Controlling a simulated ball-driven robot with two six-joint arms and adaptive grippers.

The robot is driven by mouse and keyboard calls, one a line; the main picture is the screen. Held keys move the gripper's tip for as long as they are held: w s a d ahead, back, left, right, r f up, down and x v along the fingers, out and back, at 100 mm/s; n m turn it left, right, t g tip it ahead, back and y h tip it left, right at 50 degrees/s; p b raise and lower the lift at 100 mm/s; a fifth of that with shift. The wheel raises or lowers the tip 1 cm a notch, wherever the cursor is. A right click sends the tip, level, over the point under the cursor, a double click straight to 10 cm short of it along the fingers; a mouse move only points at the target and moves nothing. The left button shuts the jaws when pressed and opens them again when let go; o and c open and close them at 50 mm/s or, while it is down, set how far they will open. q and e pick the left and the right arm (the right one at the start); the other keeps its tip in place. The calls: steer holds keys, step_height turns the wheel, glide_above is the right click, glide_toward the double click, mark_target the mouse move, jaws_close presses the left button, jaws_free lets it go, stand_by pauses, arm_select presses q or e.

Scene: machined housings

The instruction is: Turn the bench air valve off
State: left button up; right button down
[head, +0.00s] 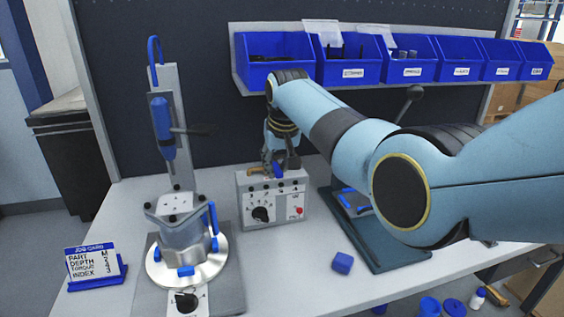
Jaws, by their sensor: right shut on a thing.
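The bench air valve (257,171) is a small brass fitting on top of a light grey control box (284,209) in the middle of the bench. Its blue handle (278,171) shows just below my right gripper (279,165). My right arm reaches in from the right and the gripper points down, shut on the blue handle. The fingers and wrist hide part of the handle, so its exact angle is hard to tell. My left gripper is out of view.
A drill-press-like stand (172,110) and a clamped metal housing (182,226) stand left of the box. A job card (95,262) is at front left. Blue bins (408,60) hang behind.

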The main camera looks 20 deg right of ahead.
steer(key=shift+a, duration=0.1)
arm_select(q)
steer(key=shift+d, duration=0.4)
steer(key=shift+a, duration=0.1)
arm_select(e)
steer(key=c, duration=1.2)
jaws_free()
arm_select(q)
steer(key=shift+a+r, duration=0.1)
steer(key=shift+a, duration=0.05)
arm_select(e)
steer(key=v, duration=1.2)
steer(key=shift+f, duration=0.15)
